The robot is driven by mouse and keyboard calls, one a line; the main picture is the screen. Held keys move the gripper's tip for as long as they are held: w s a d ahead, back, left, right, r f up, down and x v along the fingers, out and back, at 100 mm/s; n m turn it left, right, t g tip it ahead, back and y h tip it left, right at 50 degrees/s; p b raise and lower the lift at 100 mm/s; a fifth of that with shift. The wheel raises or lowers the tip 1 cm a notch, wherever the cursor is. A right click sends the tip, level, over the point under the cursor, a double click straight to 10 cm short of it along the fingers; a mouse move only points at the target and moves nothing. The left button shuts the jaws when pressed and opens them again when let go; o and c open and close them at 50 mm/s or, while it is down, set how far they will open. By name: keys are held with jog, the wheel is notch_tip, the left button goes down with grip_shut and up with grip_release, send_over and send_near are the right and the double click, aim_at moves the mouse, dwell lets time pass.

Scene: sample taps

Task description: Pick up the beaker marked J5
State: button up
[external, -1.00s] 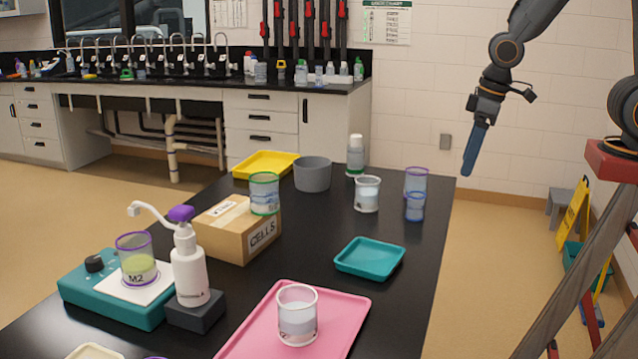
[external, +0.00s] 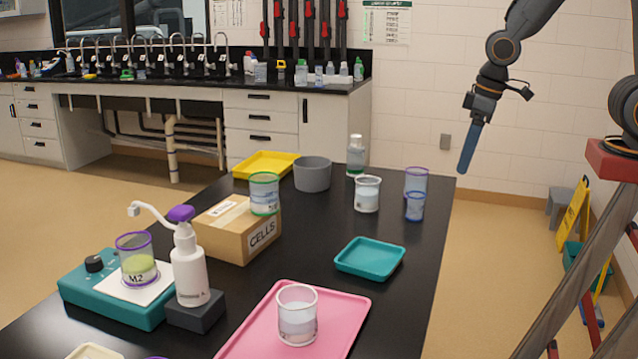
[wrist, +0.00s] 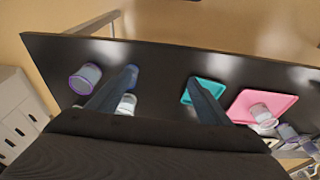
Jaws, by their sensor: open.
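No J5 mark is legible on any beaker. A purple-rimmed beaker (external: 416,181) stands at the table's far right edge, with a smaller blue beaker (external: 414,207) in front. A white-rimmed beaker (external: 367,194) stands left of them. Another white-rimmed beaker (external: 297,316) is on the pink tray, a green-rimmed beaker (external: 264,195) on the cardboard box, and a beaker marked M2 (external: 138,262) on the teal device. My gripper (external: 467,166) is open and empty, raised beyond the table's right edge. The wrist view shows its fingers (wrist: 162,76) spread above the table, with the purple-rimmed beaker (wrist: 84,79) to their left.
The black table holds an empty teal tray (external: 370,258), the pink tray (external: 345,305), a CELLS box (external: 238,240), a pump bottle (external: 189,268), a grey bowl (external: 312,174), a yellow tray (external: 265,164) and a bottle (external: 355,155). Clear tabletop surrounds the teal tray.

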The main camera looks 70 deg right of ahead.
jog(key=w+d+f+m+g+b, duration=0.1)
jog(key=w+d+f+m+b, duration=0.2)
jog(key=w, duration=0.4)
jog(key=w+d+f+m+b, duration=0.2)
jog(key=w+m, duration=0.3)
jog(key=w, duration=0.3)
jog(key=m+g+b, duration=0.2)
jog(key=m+b, duration=0.2)
jog(key=m, duration=0.3)
send_over(367, 193)
jog(key=d, duration=0.3)
notch_tip(367, 193, down, 6)
notch_tip(367, 193, down, 2)
jog(key=shift+w+f+p, duration=0.1)
jog(key=shift+p, duration=0.4)
jog(key=shift+w+d+f+p, duration=0.15)
jog(key=shift+f+p, duration=0.45)
jog(key=shift+f, duration=0.75)
jog(key=shift+w+f+p, duration=0.15)
jog(key=shift+f+p, duration=0.45)
jog(key=shift+f, duration=0.7)
jog(key=c, duration=1.3)
jog(key=shift+o, duration=0.2)
jog(key=shift+o, duration=0.2)
jog(key=shift+r, duration=0.2)
